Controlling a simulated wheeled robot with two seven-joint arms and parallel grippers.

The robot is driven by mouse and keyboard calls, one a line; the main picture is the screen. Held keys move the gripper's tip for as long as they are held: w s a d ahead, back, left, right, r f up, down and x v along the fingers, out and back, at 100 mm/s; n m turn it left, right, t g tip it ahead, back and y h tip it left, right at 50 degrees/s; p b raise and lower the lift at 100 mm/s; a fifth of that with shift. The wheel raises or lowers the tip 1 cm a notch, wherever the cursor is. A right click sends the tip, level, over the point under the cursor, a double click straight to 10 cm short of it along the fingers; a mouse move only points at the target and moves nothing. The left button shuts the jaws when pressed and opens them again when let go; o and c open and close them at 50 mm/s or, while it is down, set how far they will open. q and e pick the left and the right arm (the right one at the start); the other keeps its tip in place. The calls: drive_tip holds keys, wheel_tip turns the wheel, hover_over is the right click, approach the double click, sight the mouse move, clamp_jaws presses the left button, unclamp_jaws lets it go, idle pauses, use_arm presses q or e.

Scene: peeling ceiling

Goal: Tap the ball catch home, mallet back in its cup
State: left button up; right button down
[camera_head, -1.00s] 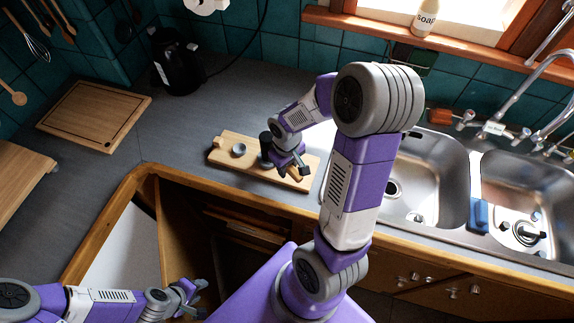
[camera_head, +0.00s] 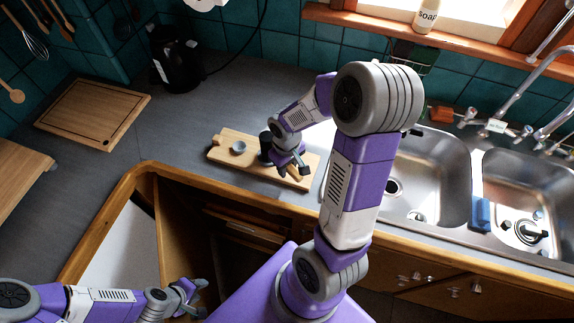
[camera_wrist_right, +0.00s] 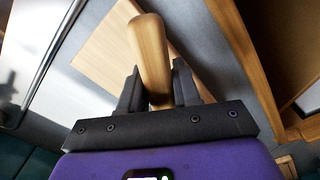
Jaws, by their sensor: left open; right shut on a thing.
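My right gripper (camera_head: 294,170) is low over the right half of a pale wooden board (camera_head: 222,153) on the counter. In the right wrist view its fingers (camera_wrist_right: 155,88) are shut on the mallet's wooden handle (camera_wrist_right: 150,45). A dark upright cylinder (camera_head: 265,146) stands out just left of that gripper. I cannot tell whether it is the mallet's head or a separate piece. A small round grey cup-like piece (camera_head: 238,147) is on the board further left. The ball catch is not clearly visible. My left gripper (camera_head: 198,293) is open and empty at lower left, away from the board.
A double sink (camera_head: 430,185) lies right of the board, with a blue sponge (camera_head: 480,213) on its divider. A black kettle (camera_head: 176,65) stands behind left, and a cutting board (camera_head: 95,112) lies at far left. The counter between is clear. An open cabinet sits below the front edge.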

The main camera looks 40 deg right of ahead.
drive_tip(key=shift+f, duration=0.3)
drive_tip(key=shift+f+b, duration=0.2)
drive_tip(key=shift+b, duration=0.2)
drive_tip(key=c, duration=0.7)
unclamp_jaws()
drive_tip(key=shift+r, duration=0.1)
